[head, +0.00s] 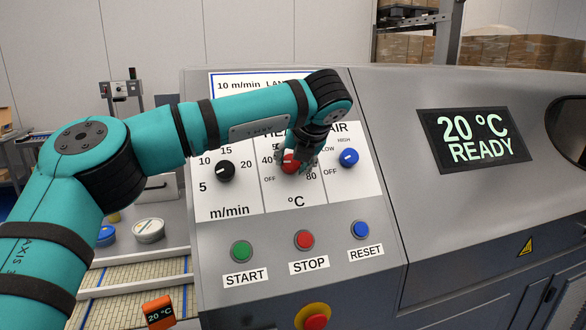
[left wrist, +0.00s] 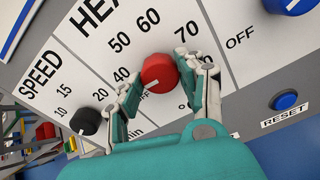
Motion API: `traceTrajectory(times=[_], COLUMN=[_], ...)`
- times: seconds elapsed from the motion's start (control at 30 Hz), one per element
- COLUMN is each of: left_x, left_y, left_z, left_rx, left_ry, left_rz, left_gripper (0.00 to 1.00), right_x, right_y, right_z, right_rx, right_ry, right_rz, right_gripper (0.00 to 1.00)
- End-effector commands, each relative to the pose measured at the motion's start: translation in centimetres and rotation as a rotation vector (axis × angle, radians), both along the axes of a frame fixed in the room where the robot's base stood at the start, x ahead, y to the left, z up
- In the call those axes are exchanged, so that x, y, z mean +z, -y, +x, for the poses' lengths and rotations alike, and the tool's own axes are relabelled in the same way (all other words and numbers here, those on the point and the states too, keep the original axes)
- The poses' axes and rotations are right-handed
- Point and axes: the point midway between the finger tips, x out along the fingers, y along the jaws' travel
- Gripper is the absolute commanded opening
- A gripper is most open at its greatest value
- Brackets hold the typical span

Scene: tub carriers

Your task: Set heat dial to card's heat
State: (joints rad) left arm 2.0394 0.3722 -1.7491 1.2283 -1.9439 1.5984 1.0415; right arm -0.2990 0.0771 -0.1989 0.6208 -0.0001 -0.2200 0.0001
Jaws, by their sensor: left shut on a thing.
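The red heat dial (head: 290,161) sits on the sloped panel between the speed and air dials. In the left wrist view the red dial (left wrist: 158,70) has its white mark toward the lower left. My right gripper is not in view.
A black speed dial (head: 225,171) and blue air dial (head: 349,158) flank the heat dial. START (head: 241,251), STOP (head: 304,240) and RESET (head: 361,230) buttons lie below. The display (head: 473,138) reads "20 °C READY". A red stop knob (head: 315,318) is lower down.

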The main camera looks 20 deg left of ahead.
Motion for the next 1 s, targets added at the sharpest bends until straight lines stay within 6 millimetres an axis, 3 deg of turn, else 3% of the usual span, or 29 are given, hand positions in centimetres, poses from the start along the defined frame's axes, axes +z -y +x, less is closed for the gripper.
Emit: traceTrajectory(times=[0.4,1.0], left_x=[-0.01,0.17], left_y=[0.07,0.11], left_z=[0.05,0.04], left_rx=[-0.265,-0.647], left_ry=[-0.163,-0.400], left_rz=[0.245,0.597], left_gripper=[0.07,0.07], right_x=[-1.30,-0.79], right_y=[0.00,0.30], right_z=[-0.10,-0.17], right_rx=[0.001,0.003], right_ry=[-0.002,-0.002], right_rz=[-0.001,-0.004], right_gripper=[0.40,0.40])
